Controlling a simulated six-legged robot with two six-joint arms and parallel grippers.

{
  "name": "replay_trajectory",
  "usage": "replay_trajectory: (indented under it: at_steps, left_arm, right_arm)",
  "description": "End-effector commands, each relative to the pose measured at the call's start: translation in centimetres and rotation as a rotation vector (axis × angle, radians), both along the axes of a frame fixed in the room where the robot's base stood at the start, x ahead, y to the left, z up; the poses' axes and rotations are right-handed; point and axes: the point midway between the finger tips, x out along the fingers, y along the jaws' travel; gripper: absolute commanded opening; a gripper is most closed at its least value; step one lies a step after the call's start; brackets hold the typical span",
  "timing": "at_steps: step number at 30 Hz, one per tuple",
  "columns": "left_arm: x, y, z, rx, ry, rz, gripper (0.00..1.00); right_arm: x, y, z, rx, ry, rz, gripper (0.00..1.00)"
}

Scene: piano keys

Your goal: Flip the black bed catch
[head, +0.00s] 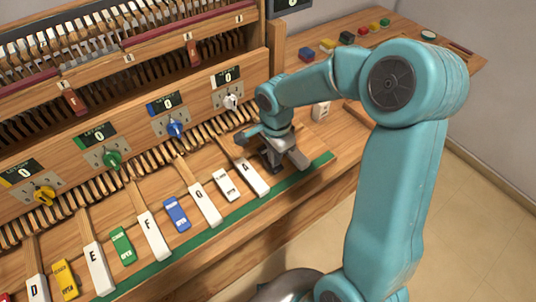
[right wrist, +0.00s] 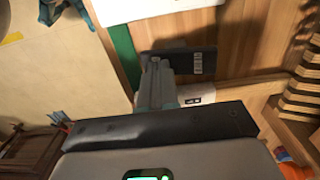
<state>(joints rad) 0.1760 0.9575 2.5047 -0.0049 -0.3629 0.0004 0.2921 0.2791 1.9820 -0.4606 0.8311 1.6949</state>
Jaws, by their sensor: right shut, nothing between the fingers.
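The black bed catch (right wrist: 195,62) shows in the right wrist view as a dark block with a small white label, lying on the wooden key bed beside the green strip. In the head view my right gripper covers most of the place just right of the white A key (head: 252,177), so the catch is hard to make out there. My right gripper (head: 296,160) is shut and empty, low over the key bed. In the right wrist view its fingertips (right wrist: 157,66) overlap the catch's end near the green strip; I cannot tell whether they touch it. My left gripper is not in view.
Blue (head: 176,214), green (head: 122,246), yellow (head: 65,280) and white (head: 226,184) catches lie between the white keys. Coloured knobs such as the blue one (head: 175,129) stand on the upright panel behind. Small coloured blocks (head: 327,45) sit at the far right.

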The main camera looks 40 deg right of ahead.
Motion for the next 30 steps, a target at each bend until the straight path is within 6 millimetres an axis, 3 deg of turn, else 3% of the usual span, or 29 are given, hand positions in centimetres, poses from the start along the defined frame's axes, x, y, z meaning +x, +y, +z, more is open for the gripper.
replay_trajectory:
  at_steps: [21, 30]
  left_arm:
    - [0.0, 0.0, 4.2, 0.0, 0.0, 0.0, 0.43]
    - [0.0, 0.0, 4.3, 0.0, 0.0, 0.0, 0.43]
  right_arm:
    - [0.0, 0.0, 6.5, 0.0, -0.002, 0.0, 0.0]
    - [0.0, 0.0, 6.8, 0.0, -0.001, 0.0, 0.0]
